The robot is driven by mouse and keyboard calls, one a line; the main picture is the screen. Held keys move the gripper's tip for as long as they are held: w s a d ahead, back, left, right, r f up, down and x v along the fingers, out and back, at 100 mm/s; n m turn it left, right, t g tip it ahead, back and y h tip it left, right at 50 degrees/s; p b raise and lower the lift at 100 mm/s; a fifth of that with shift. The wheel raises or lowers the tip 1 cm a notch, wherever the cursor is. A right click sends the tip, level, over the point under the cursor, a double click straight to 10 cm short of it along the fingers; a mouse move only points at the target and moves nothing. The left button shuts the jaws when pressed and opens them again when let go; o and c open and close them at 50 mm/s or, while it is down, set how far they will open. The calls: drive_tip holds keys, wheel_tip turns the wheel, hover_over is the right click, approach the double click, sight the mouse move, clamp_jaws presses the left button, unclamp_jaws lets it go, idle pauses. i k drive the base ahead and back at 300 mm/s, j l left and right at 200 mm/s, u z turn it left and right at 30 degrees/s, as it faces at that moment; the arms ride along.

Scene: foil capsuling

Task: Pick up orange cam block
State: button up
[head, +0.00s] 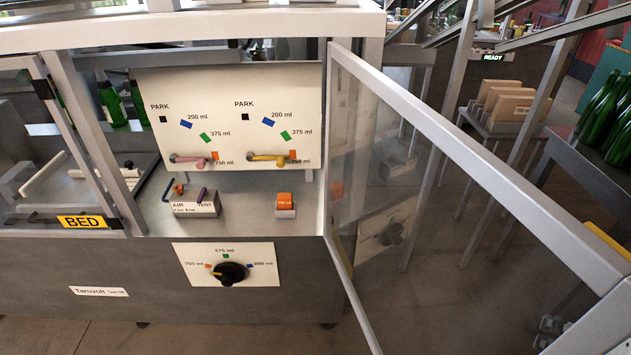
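An orange block (285,201), which looks like the cam block, sits on a small grey stand (285,213) inside the machine. It rests on the metal deck below the white dial panel, in the right part of the open bay. Small lettering on the block's front is too small to read surely. Nothing touches the block from above. My gripper is not in this view, so its state does not show.
The glazed door (480,170) stands swung open on the right. The white panel (235,90) carries a pink lever (190,160) and a yellow lever (268,157) above the deck. An AIR/VENT box (195,208) stands left of the block. A black knob (232,272) is below.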

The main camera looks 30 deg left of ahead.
sight(284, 200)
drive_tip(key=j+z, duration=0.25)
drive_tip(key=z, duration=0.2)
drive_tip(key=k+j+z, duration=0.15)
drive_tip(key=z, duration=0.35)
drive_tip(key=k+j+z, duration=0.15)
drive_tip(key=z, duration=0.3)
drive_tip(key=k+j+z, duration=0.25)
drive_tip(key=z, duration=0.2)
drive_tip(key=k+j+z, duration=0.2)
drive_tip(key=z, duration=0.3)
drive_tip(key=k+j+u, duration=0.1)
drive_tip(key=k+u, duration=0.15)
drive_tip(key=k, duration=0.15)
drive_tip(key=k+j+u, duration=0.25)
drive_tip(key=k, duration=0.15)
drive_tip(key=k+j+u, duration=0.15)
drive_tip(key=u, duration=0.25)
drive_tip(key=k+j+u, duration=0.25)
drive_tip(key=u, duration=0.2)
drive_tip(key=k+j+u, duration=0.4)
drive_tip(key=i+l, duration=0.1)
